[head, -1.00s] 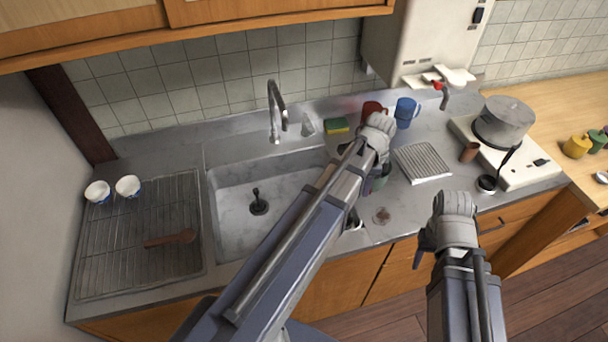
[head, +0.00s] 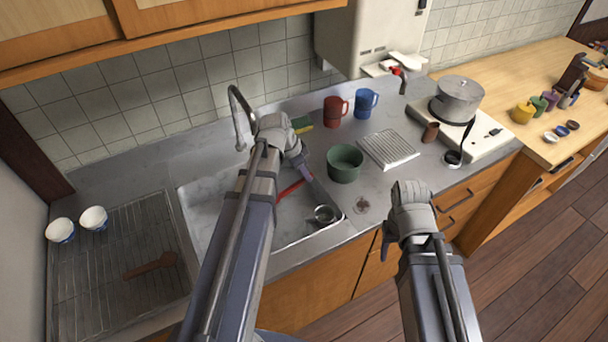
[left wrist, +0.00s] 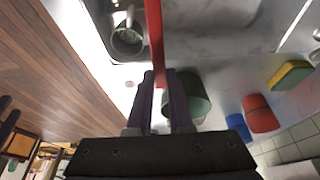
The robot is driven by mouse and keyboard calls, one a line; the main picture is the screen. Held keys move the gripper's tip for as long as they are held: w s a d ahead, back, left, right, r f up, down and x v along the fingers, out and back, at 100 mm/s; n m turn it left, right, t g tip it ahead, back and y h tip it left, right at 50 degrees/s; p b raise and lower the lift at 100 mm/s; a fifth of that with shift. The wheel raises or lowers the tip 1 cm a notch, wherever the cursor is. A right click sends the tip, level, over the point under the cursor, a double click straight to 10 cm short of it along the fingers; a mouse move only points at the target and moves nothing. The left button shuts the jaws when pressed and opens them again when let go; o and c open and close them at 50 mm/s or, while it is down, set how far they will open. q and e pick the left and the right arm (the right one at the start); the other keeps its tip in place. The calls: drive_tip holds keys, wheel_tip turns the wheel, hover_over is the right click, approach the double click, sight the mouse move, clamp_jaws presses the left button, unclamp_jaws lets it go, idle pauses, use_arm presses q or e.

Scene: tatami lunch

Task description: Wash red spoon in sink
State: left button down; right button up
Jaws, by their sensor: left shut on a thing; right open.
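The red spoon (head: 290,189) is over the sink basin (head: 196,204), and its red length also shows in the left wrist view (left wrist: 154,30). My left gripper (head: 312,184) is shut on the red spoon near the right side of the basin. In the left wrist view, the spoon runs up from between the fingertips (left wrist: 160,80) to the top edge. My left arm hides part of the basin and perhaps the spoon's far end. The faucet (head: 236,105) stands behind the basin. My right gripper (head: 388,242) is open and empty in front of the counter.
A metal cup-like thing (head: 325,215) sits at the basin's right front corner. A green bowl (head: 345,165), red mug (head: 335,113), blue mug (head: 366,104) and sponge (head: 302,124) stand right of the sink. A brown spoon (head: 150,266) lies on the left drying rack.

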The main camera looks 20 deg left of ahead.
sight(299, 181)
use_arm(q)
drive_tip(key=shift+a, duration=0.1)
wheel_tip(299, 181, down, 20)
drive_tip(key=b, duration=1.9)
drive_tip(key=shift+r, duration=0.25)
drive_tip(key=shift+s+a, duration=0.15)
idle(0.3)
drive_tip(key=shift+s+a, duration=0.25)
drive_tip(key=shift+s, duration=0.05)
drive_tip(key=shift+r, duration=0.15)
wheel_tip(299, 181, up, 14)
drive_tip(key=p, duration=1.4)
drive_tip(key=shift+r, duration=0.15)
idle(1.8)
